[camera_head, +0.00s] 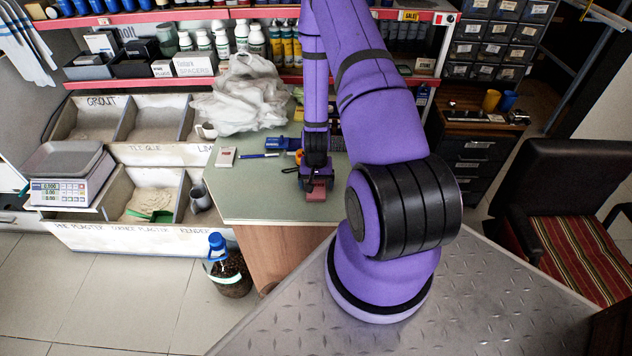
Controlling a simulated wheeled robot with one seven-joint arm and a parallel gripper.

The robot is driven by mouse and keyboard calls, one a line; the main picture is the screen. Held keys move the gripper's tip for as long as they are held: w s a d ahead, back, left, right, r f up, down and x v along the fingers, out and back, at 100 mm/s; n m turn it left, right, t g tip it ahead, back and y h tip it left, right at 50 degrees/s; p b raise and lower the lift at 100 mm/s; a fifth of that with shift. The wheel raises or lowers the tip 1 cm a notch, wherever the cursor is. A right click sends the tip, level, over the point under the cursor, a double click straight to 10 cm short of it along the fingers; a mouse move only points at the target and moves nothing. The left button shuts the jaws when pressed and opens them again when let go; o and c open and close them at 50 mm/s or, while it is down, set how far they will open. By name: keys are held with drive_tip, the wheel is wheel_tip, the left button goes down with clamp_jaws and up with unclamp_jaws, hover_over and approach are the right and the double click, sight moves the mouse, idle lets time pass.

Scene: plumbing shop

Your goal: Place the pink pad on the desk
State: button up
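The small pink pad (316,193) shows dull red-pink at the front part of the green-topped desk (265,200). My gripper (316,186) points down over the desk, with a purple finger at each side of the pad. The upper part of the pad is hidden by the gripper. I cannot tell whether the fingers press on the pad, or whether the pad touches the desk top or is held slightly above it.
A white box (224,157), a blue pen (258,155) and a blue item (283,143) lie on the desk. White plastic bags (245,95) are heaped behind. The desk's left front is clear. A scale (66,165) and bins stand left, a striped chair (575,255) right.

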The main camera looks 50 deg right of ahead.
wheel_tip(320, 180, up, 12)
wheel_tip(320, 180, up, 14)
drive_tip(key=n+t, duration=0.1)
drive_tip(key=n, duration=0.1)
hover_over(316, 184)
drive_tip(key=w+a, duration=0.4)
drive_tip(key=a, duration=0.1)
drive_tip(key=s+a+r+n+t, duration=0.1)
drive_tip(key=a+r+n, duration=0.1)
drive_tip(key=a+r, duration=0.35)
drive_tip(key=s+a+r+n+t, duration=0.1)
drive_tip(key=a+r, duration=0.1)
drive_tip(key=r, duration=0.6)
drive_tip(key=s+a+r+n+t, duration=0.1)
drive_tip(key=s+a+r, duration=0.3)
drive_tip(key=s+r, duration=0.4)
drive_tip(key=s+a+r+n+t, duration=0.1)
drive_tip(key=s+a+r+n, duration=0.2)
drive_tip(key=s+a+r, duration=0.2)
drive_tip(key=s+r, duration=0.3)
drive_tip(key=shift+s+n, duration=0.3)
drive_tip(key=shift+s, duration=0.1)
